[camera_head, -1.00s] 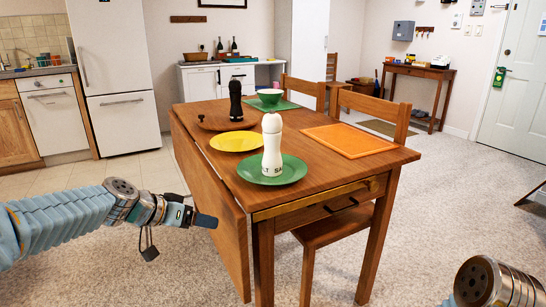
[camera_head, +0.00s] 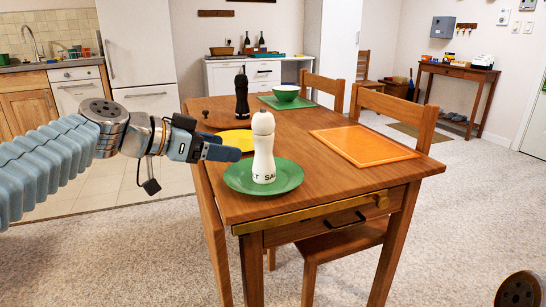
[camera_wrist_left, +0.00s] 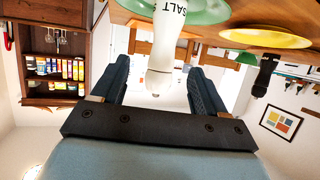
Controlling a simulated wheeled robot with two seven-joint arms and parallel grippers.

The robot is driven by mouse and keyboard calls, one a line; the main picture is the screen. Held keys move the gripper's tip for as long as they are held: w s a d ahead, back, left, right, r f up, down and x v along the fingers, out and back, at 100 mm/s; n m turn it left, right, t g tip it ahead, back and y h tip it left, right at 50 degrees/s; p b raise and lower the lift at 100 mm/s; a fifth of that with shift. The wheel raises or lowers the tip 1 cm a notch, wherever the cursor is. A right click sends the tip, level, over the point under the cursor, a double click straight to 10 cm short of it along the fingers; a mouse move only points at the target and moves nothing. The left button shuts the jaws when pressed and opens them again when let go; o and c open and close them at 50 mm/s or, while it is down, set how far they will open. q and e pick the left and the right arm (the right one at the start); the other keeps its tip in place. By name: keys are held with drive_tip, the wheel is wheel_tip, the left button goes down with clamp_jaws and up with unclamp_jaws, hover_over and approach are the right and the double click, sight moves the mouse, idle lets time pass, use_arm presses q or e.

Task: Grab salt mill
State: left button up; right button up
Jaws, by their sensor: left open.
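The white salt mill (camera_head: 263,150), with dark lettering near its base, stands upright on a green plate (camera_head: 235,181) near the front of the wooden table. My left gripper (camera_head: 226,148) is open and empty, just left of the mill at about the height of its body. In the left wrist view, which is upside down, the mill (camera_wrist_left: 173,40) shows beyond and between the two open fingers (camera_wrist_left: 158,68). The fingers look apart from it. My right gripper is out of view; only a round part of my right arm shows at the lower right.
A yellow plate (camera_head: 238,139) and a black mill (camera_head: 242,98) stand behind the salt mill on the table (camera_head: 310,195). A green bowl (camera_head: 285,94) is at the back. An orange placemat (camera_head: 362,147) lies right. Chairs (camera_head: 392,125) stand along the right side.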

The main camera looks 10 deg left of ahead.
sight(256, 150)
use_arm(q)
drive_tip(key=p+x, duration=0.1)
drive_tip(key=x, duration=0.6)
drive_tip(key=shift+a, duration=0.1)
drive_tip(key=x, duration=0.2)
drive_tip(key=p+x, duration=0.1)
drive_tip(key=x, duration=0.1)
drive_tip(key=shift+w+p, duration=0.3)
drive_tip(key=shift+w, duration=0.2)
drive_tip(key=shift+w+f, duration=0.2)
drive_tip(key=shift+c, duration=0.5)
drive_tip(key=c, duration=1.2)
clamp_jaws()
drive_tip(key=shift+r, duration=0.15)
